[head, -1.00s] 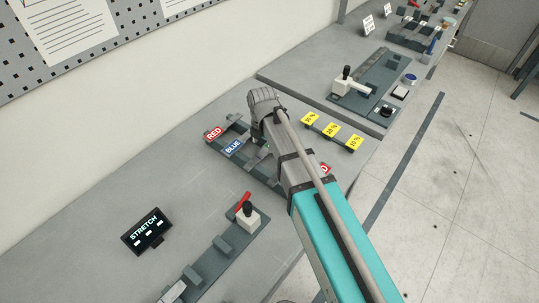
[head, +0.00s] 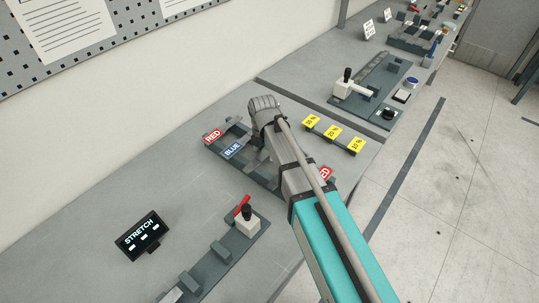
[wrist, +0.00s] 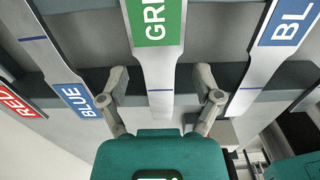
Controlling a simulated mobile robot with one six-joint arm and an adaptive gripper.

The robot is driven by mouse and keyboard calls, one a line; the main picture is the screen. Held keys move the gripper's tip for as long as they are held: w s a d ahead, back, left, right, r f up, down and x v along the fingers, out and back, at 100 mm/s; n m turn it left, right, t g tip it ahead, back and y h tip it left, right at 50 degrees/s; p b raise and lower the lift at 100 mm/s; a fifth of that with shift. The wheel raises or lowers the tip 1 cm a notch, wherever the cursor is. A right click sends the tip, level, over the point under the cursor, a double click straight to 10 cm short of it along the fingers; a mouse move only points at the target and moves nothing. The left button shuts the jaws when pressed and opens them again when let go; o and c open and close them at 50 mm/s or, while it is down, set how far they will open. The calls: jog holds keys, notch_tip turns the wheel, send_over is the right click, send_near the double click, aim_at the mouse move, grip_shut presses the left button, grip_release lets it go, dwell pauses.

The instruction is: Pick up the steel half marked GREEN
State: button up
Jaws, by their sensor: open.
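The steel half marked GREEN (wrist: 155,62) is a flat grey bar with a green label, at the top middle of the wrist view. Its narrow part, crossed by a blue line, runs down between the two fingers of my gripper (wrist: 160,98). The fingers are open, one on each side of the bar, with a gap on both sides. In the head view my arm hides the green label and most of my gripper.
Halves marked BLUE (wrist: 76,104) and RED (wrist: 14,101) lie to the left, and another blue-labelled half (wrist: 286,28) to the right. They rest on a dark rack (head: 262,172). Yellow percent tags (head: 332,132) stand behind. A red-handled stretching device (head: 246,220) sits in front.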

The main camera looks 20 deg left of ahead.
jog(key=shift+f+b, duration=0.25)
jog(key=shift+b, duration=0.05)
dwell(0.5)
grip_shut()
dwell(0.5)
